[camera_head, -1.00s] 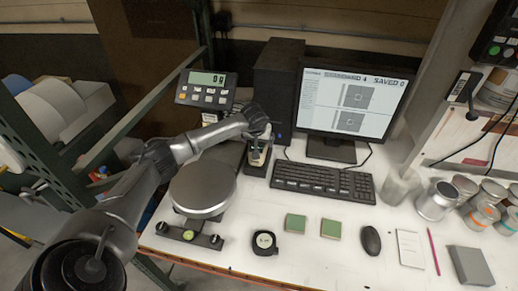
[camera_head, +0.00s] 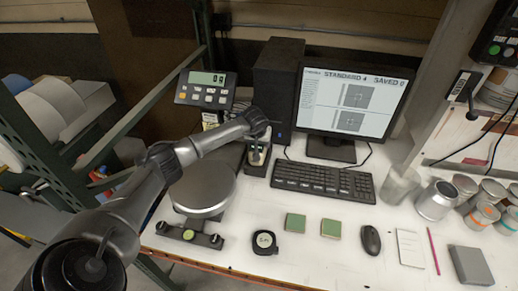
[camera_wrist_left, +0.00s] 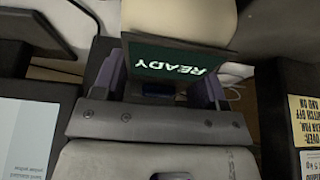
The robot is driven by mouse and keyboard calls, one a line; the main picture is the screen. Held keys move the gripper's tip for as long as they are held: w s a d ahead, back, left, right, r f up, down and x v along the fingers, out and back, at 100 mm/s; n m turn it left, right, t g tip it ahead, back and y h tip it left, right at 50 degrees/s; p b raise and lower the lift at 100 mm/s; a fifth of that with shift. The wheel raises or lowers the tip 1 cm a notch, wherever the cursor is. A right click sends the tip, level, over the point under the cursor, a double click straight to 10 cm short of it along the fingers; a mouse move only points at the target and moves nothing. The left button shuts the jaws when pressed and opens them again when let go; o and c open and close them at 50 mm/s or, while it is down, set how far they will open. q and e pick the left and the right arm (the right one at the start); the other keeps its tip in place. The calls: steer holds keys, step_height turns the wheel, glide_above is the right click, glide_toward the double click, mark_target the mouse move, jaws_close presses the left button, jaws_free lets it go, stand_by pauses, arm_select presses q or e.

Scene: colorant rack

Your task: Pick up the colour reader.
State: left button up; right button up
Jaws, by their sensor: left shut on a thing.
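The colour reader (camera_head: 257,156) is a small pale device at its dark dock (camera_head: 256,169), left of the keyboard. In the left wrist view the reader (camera_wrist_left: 180,20) shows a cream body and a dark green screen reading READY, upside down. My left gripper (camera_head: 258,146) comes down on it from above. In the left wrist view my left gripper (camera_wrist_left: 163,88) has its fingers on both sides of the reader, shut on it. The reader looks upright; I cannot tell whether its base touches the dock. My right gripper is not in view.
The scale's round pan (camera_head: 203,190) lies beneath my left arm, with its display (camera_head: 206,88) behind. The computer tower (camera_head: 277,85), monitor (camera_head: 352,105) and keyboard (camera_head: 323,182) are close by. Green blocks, a tape measure (camera_head: 264,242) and a mouse (camera_head: 370,240) lie in front.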

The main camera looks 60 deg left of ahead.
arm_select(q)
steer(key=c, duration=0.5)
steer(key=shift+r, duration=0.15)
